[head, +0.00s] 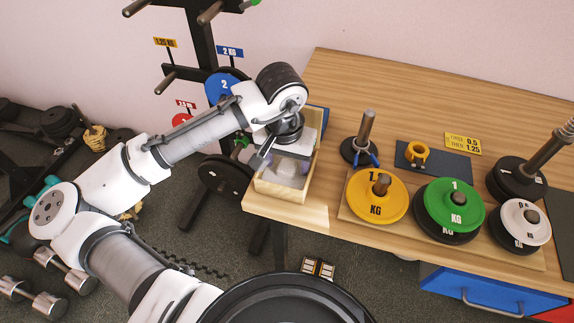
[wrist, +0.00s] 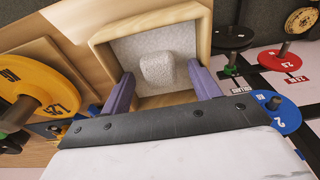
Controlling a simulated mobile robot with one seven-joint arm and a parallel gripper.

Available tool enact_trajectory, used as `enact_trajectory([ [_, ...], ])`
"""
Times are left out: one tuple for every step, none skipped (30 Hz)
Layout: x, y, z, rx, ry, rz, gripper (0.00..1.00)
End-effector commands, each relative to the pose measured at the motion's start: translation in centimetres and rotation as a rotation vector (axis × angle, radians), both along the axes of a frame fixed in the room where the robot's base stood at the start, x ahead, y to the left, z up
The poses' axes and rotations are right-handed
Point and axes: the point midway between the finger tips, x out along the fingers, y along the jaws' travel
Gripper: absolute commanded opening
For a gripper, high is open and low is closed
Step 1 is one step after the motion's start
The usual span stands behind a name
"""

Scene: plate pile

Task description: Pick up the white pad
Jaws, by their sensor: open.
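The white pad (wrist: 158,70) is a small, rounded, pale block lying inside an open wooden box (wrist: 103,55). In the head view the box (head: 277,190) stands at the table's left end, and the pad (head: 287,172) shows only partly, below my gripper. My gripper (wrist: 163,88) is open and points down into the box. In the wrist view its two purple fingers are spread wide, one to each side of the pad's near end, with nothing between them gripped. I cannot tell how high the fingertips are above the pad.
On the wooden table (head: 330,90) stand a yellow plate (head: 377,200), a green plate (head: 450,207) and a white plate (head: 520,228). A post (head: 364,130) with a black base stands right of the box. A rack with plates (head: 205,45) is behind my arm.

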Motion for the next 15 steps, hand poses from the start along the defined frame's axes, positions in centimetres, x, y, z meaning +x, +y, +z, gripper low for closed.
enact_trajectory([
  [0.0, 0.0, 0.01, 0.0, 0.0, 0.0, 0.62],
  [0.01, 0.0, 0.01, 0.0, 0.0, 0.0, 0.62],
  [0.01, -0.01, 0.01, 0.0, 0.0, 0.0, 0.62],
  [0.0, -0.01, 0.02, 0.0, 0.0, 0.0, 0.58],
  [0.0, -0.01, 0.02, 0.0, 0.0, 0.0, 0.54],
  [0.0, -0.01, 0.03, -0.001, 0.0, 0.0, 0.49],
  [0.0, -0.01, 0.03, -0.001, 0.0, 0.0, 0.45],
  [0.0, -0.01, 0.03, -0.001, 0.0, 0.0, 0.41],
  [0.0, -0.01, 0.04, -0.001, 0.0, 0.0, 0.36],
  [0.0, -0.01, 0.04, -0.001, 0.0, 0.0, 0.32],
  [0.01, -0.01, 0.04, -0.001, 0.0, 0.0, 0.28],
  [0.01, -0.01, 0.04, -0.001, 0.0, 0.0, 0.23],
  [0.01, -0.01, 0.04, -0.001, 0.0, 0.0, 0.19],
  [0.01, -0.01, 0.05, -0.001, 0.0, 0.0, 0.15],
  [0.01, -0.01, 0.05, -0.001, 0.0, 0.0, 0.13],
])
